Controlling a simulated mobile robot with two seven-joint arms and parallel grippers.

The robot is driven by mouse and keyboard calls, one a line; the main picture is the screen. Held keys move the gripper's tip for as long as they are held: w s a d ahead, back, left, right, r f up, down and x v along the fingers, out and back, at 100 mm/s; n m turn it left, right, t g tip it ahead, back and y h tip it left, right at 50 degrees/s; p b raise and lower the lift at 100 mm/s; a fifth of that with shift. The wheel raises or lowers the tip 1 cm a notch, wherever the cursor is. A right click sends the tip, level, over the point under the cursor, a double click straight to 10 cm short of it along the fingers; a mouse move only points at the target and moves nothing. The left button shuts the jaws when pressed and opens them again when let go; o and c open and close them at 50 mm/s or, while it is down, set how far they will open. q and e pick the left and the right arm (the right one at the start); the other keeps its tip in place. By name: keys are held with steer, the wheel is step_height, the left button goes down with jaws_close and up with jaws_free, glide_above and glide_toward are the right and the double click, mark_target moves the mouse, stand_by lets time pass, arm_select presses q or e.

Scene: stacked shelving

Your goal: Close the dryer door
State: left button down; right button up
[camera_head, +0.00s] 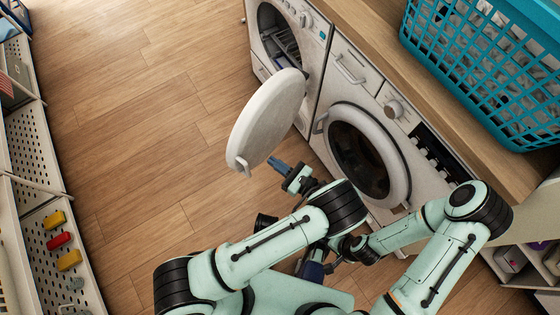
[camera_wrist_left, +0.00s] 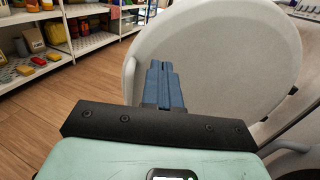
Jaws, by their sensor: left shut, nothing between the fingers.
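The round white dryer door (camera_head: 268,118) stands swung wide open from the dryer (camera_head: 291,42) at the top of the head view. The dryer's dark opening is uncovered. In the left wrist view the door's pale disc (camera_wrist_left: 215,60) fills much of the picture beyond my left gripper. My left gripper (camera_head: 278,163) is shut and empty, just beside the door's lower right side. Its blue fingers (camera_wrist_left: 163,82) overlap the door in the wrist view; I cannot tell whether they touch.
A second front-loading machine (camera_head: 367,152) with a closed round door stands beside the dryer. A teal basket (camera_head: 490,65) sits on the wooden counter (camera_head: 385,50) above. Shelving (camera_head: 38,150) lines the left side. The wooden floor (camera_head: 150,110) between is clear.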

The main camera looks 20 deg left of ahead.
mark_target(245, 142)
arm_select(q)
steer(key=x, duration=0.9)
steer(key=shift+a, duration=0.3)
steer(key=shift+a, duration=0.1)
